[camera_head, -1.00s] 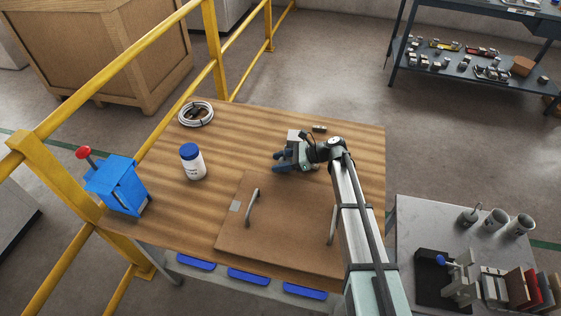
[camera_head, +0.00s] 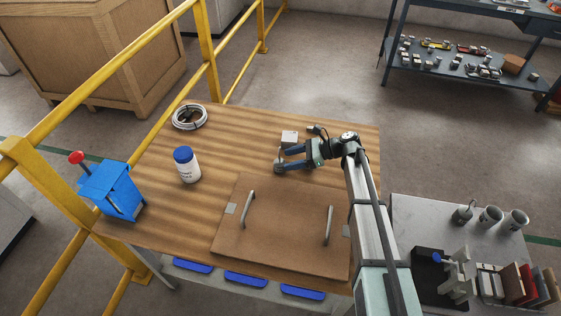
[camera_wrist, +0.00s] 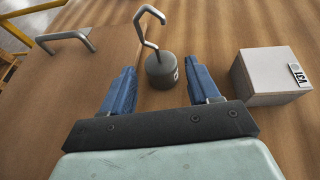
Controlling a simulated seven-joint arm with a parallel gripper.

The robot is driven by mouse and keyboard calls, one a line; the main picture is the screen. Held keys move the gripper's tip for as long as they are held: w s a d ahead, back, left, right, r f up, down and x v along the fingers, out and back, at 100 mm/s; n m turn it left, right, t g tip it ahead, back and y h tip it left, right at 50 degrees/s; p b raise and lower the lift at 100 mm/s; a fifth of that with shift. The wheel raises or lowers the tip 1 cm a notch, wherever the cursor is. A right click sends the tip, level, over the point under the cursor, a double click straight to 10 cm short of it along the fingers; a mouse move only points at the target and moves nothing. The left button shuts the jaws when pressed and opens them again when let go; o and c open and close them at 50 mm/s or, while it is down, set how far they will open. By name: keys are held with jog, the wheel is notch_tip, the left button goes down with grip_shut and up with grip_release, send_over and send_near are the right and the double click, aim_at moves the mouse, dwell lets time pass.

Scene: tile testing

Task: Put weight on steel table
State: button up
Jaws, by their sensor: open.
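The weight (camera_wrist: 162,72) is a small dark grey cylinder with a tall bent steel hook, upright on the wooden table. In the head view the weight (camera_head: 279,168) is small and partly hidden by a fingertip. My gripper (camera_head: 282,159) is open, low over the table, its blue fingers pointing left. In the wrist view my gripper (camera_wrist: 161,88) has the weight between and just beyond its fingertips, with a gap visible on each side. A grey metal-topped table (camera_head: 408,222), seemingly the steel table, stands at the lower right.
A pale box (camera_wrist: 270,75) stands right of the fingers in the wrist view. A brown board with two handles (camera_head: 285,225) lies in front. A white bottle (camera_head: 188,170) stands left.

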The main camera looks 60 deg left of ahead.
jog(key=v, duration=0.4)
jog(key=shift+w+d+r, duration=0.15)
jog(key=shift+w+d, duration=0.05)
jog(key=shift+w, duration=0.1)
jog(key=shift+o, duration=1.4)
jog(key=shift+w+d+r, duration=0.15)
jog(key=shift+w+d, duration=0.05)
jog(key=shift+w, duration=0.05)
